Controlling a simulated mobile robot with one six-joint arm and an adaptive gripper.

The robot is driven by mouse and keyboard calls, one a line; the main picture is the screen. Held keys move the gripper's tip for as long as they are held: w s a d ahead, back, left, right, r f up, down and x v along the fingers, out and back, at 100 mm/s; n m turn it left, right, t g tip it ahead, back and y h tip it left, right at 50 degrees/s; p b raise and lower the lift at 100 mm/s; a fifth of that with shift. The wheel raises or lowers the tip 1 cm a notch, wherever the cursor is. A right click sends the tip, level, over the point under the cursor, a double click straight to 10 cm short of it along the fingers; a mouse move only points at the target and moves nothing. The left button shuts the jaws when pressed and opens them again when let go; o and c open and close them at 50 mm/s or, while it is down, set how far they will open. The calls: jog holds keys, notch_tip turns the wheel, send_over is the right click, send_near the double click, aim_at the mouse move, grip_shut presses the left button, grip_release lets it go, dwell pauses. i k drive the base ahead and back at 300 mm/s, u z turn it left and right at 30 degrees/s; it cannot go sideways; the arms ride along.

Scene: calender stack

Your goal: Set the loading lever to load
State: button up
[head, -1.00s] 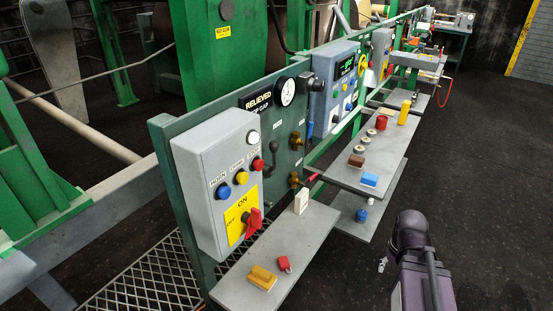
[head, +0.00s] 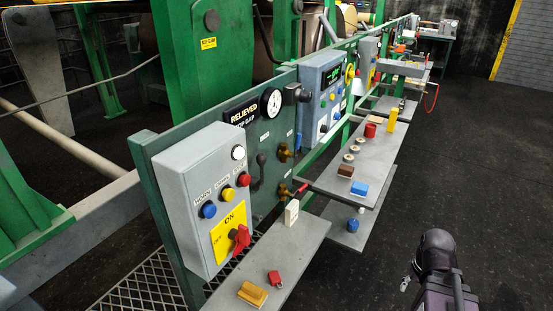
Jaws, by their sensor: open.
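A lever with a dark knob (head: 261,159) stands on the green panel (head: 272,130), just right of the grey control box; I take it for the loading lever. Above it, a black sign (head: 241,111) reads RELIEVED, with a second line ending in "GAP". The lever points up. My arm shows at the lower right, and a small metallic tip of my gripper (head: 405,284) sticks out on its left side. My gripper is open and empty, over the dark floor, well apart from the lever. Most of it is hidden behind my arm.
The grey control box (head: 203,195) carries buttons and a red switch (head: 240,239) at ON. A front shelf (head: 285,250) holds a yellow-brown block, a red padlock and a white block. A farther shelf (head: 378,150) holds several small items. The floor (head: 480,170) at right is clear.

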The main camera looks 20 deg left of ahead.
aim_at(261, 159)
jog(key=z, duration=0.45)
jog(key=k, duration=1.3)
jog(key=u, duration=0.75)
jog(key=i, duration=0.95)
jog(key=z, duration=0.05)
